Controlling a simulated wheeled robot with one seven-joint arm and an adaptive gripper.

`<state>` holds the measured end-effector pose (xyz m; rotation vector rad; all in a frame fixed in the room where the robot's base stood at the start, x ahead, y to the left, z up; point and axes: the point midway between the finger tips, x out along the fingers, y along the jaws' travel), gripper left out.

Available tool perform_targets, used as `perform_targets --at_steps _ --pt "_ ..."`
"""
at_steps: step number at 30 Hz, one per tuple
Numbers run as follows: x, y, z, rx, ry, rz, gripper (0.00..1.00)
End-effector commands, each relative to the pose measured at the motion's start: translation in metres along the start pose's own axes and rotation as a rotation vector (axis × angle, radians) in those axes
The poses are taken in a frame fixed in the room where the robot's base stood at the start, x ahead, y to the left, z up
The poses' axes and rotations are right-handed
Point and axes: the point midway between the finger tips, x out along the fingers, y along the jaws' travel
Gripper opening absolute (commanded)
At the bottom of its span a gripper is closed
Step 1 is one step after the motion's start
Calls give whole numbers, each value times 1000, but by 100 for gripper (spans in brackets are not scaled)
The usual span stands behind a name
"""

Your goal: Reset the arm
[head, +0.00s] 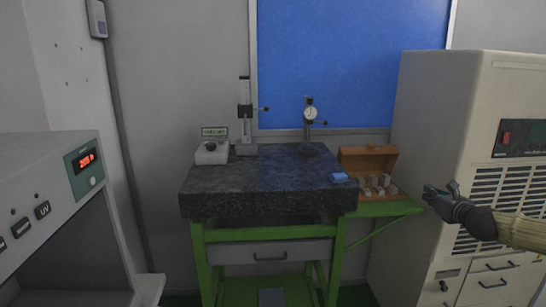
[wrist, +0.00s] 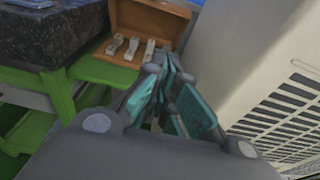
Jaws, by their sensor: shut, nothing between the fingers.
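My gripper (head: 436,193) is at the right in the head view, in front of the beige cabinet. My arm reaches in from the right edge. In the wrist view my gripper (wrist: 170,85) fills the middle, its teal finger pads close together with nothing held between them. It points toward an open wooden box (wrist: 148,25), with free air between them. The box also shows in the head view (head: 368,160), on a green side shelf.
A dark granite table (head: 255,185) on a green frame stands in the middle, bearing gauge stands (head: 309,125) and a small blue object (head: 340,177). The beige cabinet (head: 430,105) is close by my gripper. A panel with a red display (head: 84,160) stands at left.

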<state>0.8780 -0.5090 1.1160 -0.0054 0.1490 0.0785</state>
Motion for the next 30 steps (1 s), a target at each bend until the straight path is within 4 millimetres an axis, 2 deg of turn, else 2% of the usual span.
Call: perform_targets --at_steps 2,8,17,20,23,30 --pt "1 2 -1 -5 3 3 0" --pt "7 32 -24 -87 43 36 0" --pt "11 85 -71 -254 117 105 0" --pt "10 111 -96 -336 153 143 0" --pt "6 144 -130 -445 196 198 0" --pt "-24 227 -229 -770 305 378 0"
